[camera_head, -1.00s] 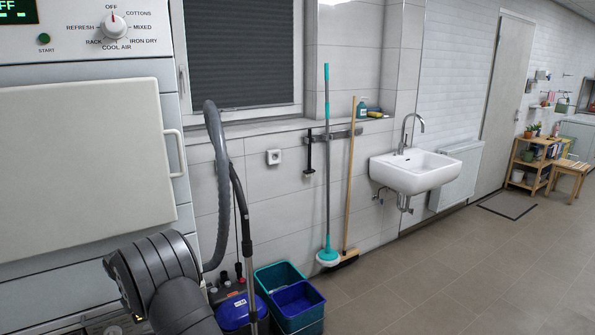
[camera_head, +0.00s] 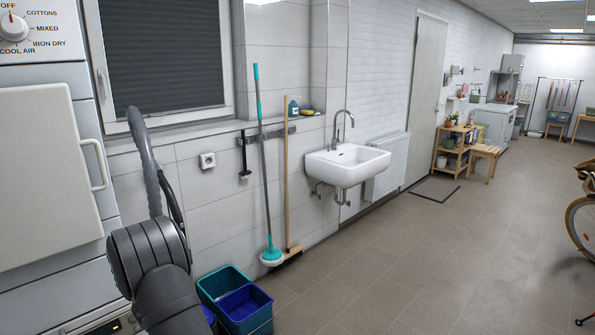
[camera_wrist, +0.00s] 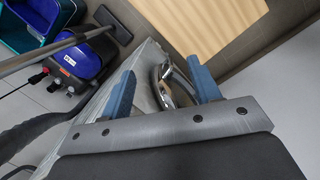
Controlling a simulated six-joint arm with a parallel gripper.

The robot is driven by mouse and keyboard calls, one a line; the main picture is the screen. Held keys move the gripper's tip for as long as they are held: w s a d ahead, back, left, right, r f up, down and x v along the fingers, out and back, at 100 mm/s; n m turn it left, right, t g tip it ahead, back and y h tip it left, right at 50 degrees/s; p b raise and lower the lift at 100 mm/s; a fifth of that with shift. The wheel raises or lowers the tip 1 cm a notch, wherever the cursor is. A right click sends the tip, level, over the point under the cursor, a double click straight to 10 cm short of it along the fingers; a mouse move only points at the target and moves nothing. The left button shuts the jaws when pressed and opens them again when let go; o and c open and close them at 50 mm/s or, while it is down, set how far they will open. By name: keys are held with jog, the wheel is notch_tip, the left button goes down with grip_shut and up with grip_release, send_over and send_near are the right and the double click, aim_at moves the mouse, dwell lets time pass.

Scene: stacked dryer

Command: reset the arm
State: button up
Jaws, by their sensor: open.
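My gripper (camera_wrist: 161,70) shows in the wrist view with its two blue fingers spread wide. A shiny curved metal piece (camera_wrist: 180,88) lies beyond and between the fingers; I cannot tell whether it touches them. My gripper is outside the head view, where only my dark grey arm links show at the lower left. The white dryer's upper door (camera_head: 45,180) is at the left edge of the head view and looks shut, with a vertical bar handle (camera_head: 96,165).
A mop (camera_head: 262,160), broom (camera_head: 287,160) and sink (camera_head: 346,163) line the wall. In the wrist view a blue vacuum (camera_wrist: 82,62) is at upper left. The tiled floor (camera_head: 450,260) is open.

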jog(key=w+d+f+m+g, duration=0.1)
jog(key=w+d+m, duration=0.2)
jog(key=d, duration=1)
jog(key=m, duration=0.3)
jog(key=shift+w+f+m, duration=0.2)
jog(key=shift+f+m, duration=0.1)
jog(key=shift+d, duration=0.1)
